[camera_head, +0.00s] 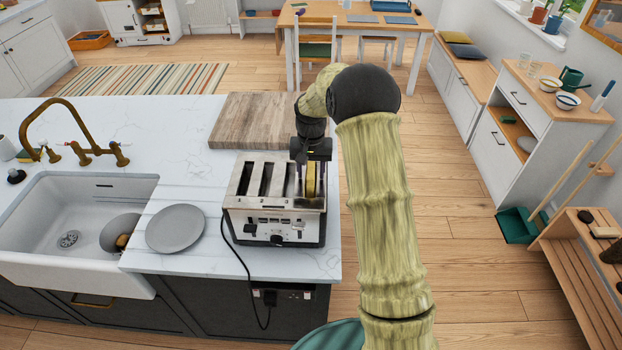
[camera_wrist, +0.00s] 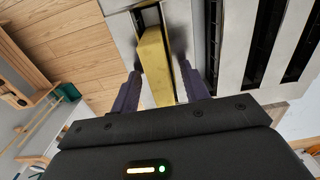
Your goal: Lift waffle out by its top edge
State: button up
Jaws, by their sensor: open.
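The waffle (camera_head: 311,180) is a yellow slab standing upright in the right-hand slot of the silver toaster (camera_head: 245,225). Its top edge sticks up out of the slot. In the wrist view the waffle (camera_wrist: 154,66) runs between the two fingers of my gripper (camera_wrist: 166,82). My gripper (camera_head: 311,172) is above the right slot, pointing down, with its fingers open on either side of the waffle. A gap shows beside the waffle, most clearly on its right in the wrist view. The waffle's lower part is hidden in the slot.
The other toaster slots look empty. A grey plate (camera_head: 175,229) lies left of the toaster on the white counter (camera_head: 170,125). A wooden board (camera_head: 245,119) lies behind the toaster. A sink (camera_head: 65,215) is further left. The toaster's black cord (camera_head: 236,262) hangs over the front edge.

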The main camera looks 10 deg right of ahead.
grip_shut()
jog(key=shift+w+r, duration=0.1)
jog(key=shift+r, duration=0.05)
notch_tip(320, 180, up, 10)
jog(key=b, duration=0.3)
dwell(0.7)
notch_tip(320, 180, up, 9)
jog(key=p, duration=0.8)
jog(key=shift+r, duration=0.15)
dwell(0.3)
